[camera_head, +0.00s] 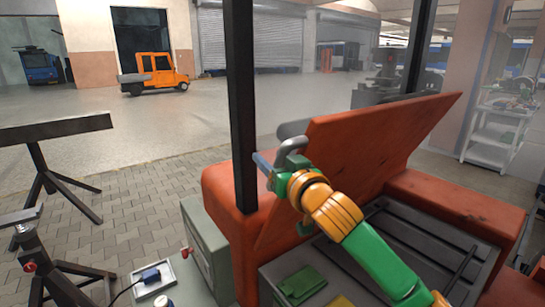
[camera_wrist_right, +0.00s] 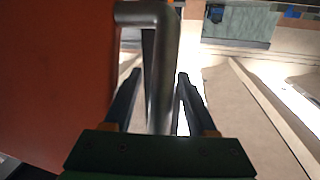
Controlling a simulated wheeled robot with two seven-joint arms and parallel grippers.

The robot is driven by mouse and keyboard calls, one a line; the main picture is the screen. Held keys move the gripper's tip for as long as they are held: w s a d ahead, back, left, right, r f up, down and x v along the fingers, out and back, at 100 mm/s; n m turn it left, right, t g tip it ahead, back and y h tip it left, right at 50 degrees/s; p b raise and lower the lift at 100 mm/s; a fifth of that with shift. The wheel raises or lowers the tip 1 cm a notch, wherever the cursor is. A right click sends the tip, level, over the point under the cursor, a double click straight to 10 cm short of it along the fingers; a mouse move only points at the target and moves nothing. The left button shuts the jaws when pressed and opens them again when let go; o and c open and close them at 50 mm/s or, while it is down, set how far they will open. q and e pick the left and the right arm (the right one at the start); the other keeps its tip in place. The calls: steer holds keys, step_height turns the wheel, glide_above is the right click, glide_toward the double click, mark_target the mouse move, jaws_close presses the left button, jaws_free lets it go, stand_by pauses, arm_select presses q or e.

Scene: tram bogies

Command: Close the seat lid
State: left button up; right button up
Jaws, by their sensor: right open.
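The seat lid (camera_head: 375,150) is an orange-red panel standing open, tilted up over the seat box (camera_head: 440,205). A grey bent metal handle (camera_head: 291,146) shows at the lid's left edge. My right gripper (camera_head: 272,160) is at this handle, its green and orange arm reaching across in front of the lid. In the right wrist view the handle (camera_wrist_right: 161,60) runs between the two dark open fingers, with the lid (camera_wrist_right: 55,80) on the left. I cannot tell whether a finger touches the handle. My left gripper is not in view.
A dark upright post (camera_head: 241,110) stands just left of the lid. Inside the open box lie a green item (camera_head: 300,285) and a yellow item (camera_head: 340,301). A grey-green cabinet (camera_head: 208,250) and dark trestles (camera_head: 52,190) stand left.

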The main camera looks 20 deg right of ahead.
jaws_close()
stand_by(1.3)
